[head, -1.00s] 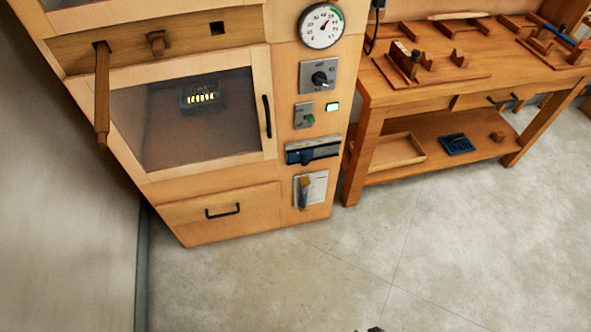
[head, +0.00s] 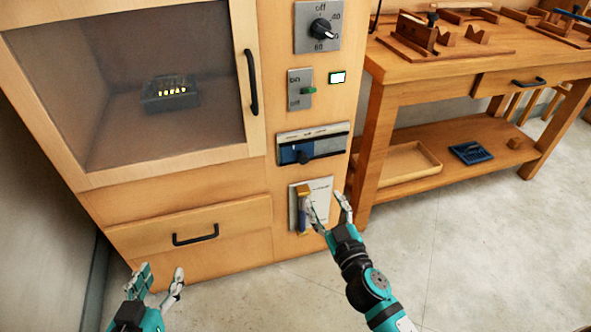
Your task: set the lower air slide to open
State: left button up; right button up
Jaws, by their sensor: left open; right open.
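The lower air slide (head: 325,146) is a horizontal grey and blue plate on the cabinet's right-hand post. Its dark knob (head: 304,157) sits left of the middle, with blue showing around it. Its lettering is too small to read. My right gripper (head: 328,205) is open and empty, below the slide and apart from its knob. It is in front of the right edge of the pale plate lower down and partly hides that plate. My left gripper (head: 162,276) is open and empty, low in front of the drawer.
A drawer (head: 195,225) is at lower left. A workbench (head: 440,75) stands right.

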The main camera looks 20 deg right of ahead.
send_near(305, 162)
jog(key=w, duration=0.4)
jog(key=w+b, duration=0.1)
jog(key=w, duration=0.4)
jog(key=shift+w+a+b, duration=0.2)
jog(key=shift+a+b, duration=0.05)
jog(key=shift+b, duration=0.05)
pick_arm(q)
notch_tip(305, 162, up, 8)
jog(key=w+d+t+h, duration=0.1)
jog(key=t, duration=0.3)
jog(key=shift+w+d+f+t+h, duration=0.15)
jog(key=shift+w+d+t+h, duration=0.15)
jog(key=shift+w+d+t, duration=0.1)
pick_arm(e)
jog(key=shift+w+r, duration=0.1)
jog(key=shift+w, duration=0.6)
jog(key=shift+c, duration=0.4)
grip_shut()
